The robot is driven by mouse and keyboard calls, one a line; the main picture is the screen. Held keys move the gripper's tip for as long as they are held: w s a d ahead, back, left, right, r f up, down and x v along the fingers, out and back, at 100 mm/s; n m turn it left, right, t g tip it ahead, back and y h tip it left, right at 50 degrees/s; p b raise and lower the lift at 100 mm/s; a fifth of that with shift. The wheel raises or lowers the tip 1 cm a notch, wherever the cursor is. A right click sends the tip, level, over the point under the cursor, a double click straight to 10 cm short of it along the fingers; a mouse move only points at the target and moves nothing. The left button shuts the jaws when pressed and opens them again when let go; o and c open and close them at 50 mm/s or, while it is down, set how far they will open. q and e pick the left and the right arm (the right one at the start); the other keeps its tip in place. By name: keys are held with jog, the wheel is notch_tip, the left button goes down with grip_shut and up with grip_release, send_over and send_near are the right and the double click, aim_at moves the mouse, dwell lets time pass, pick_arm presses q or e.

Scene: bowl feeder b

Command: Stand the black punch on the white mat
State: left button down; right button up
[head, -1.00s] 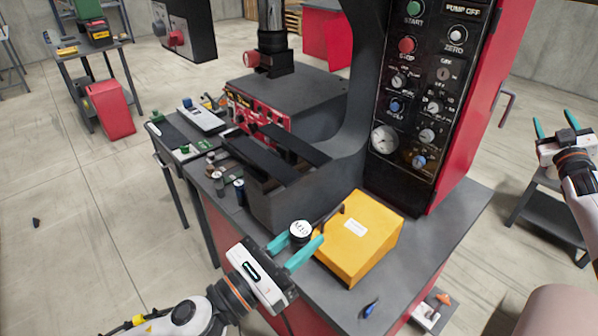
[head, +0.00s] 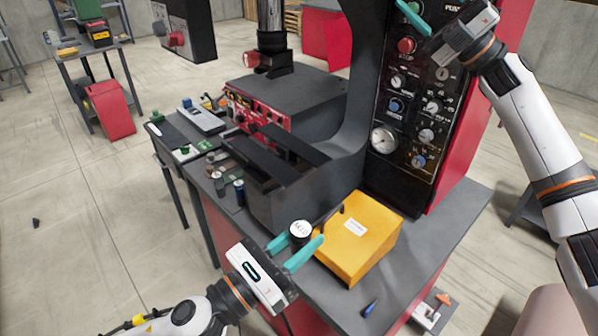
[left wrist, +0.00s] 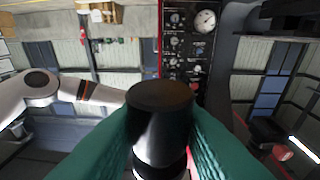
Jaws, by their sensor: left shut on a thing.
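My left gripper (head: 296,243) is shut on the black punch (head: 300,229), whose pale end marked with lettering faces up in the head view. It is held beside the yellow box, over the front of the grey bench. In the left wrist view the punch (left wrist: 160,100) is a black cylinder with a white band low down, between the green fingers. My right gripper (head: 413,18) is at the top, in front of the control panel. Only one finger shows clearly, and it seems empty. Small white patches (head: 186,154) lie on the left table; I cannot tell which is the mat.
The yellow box (head: 360,240) stands right of the punch. A blue marker-like object (head: 370,309) lies in front of it. Dark cylinders (head: 239,191) stand left of the press's grey block. The press frame and control panel (head: 405,130) rise behind.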

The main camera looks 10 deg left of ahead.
pick_arm(q)
jog(key=shift+a, duration=0.1)
pick_arm(e)
jog(key=s+a+f+n+g+h, duration=0.2)
jog(key=s+a+f+n+g, duration=0.15)
jog(key=a, duration=0.35)
jog(key=s+a+f+n+g+h, duration=0.2)
jog(key=s+a+g+h, duration=0.1)
jog(key=s+a+g, duration=0.25)
pick_arm(q)
jog(key=shift+w, duration=0.1)
jog(key=shift+s, duration=0.2)
pick_arm(e)
jog(key=n+t+h, duration=0.4)
jog(key=n+h, duration=0.2)
jog(key=h, duration=1.3)
send_over(298, 229)
notch_tip(298, 229, down, 13)
jog(key=shift+d+f+h, duration=0.1)
jog(key=shift+h, duration=0.2)
pick_arm(q)
jog(key=shift+w, duration=0.15)
pick_arm(e)
notch_tip(298, 229, down, 12)
jog(key=shift+r, duration=0.2)
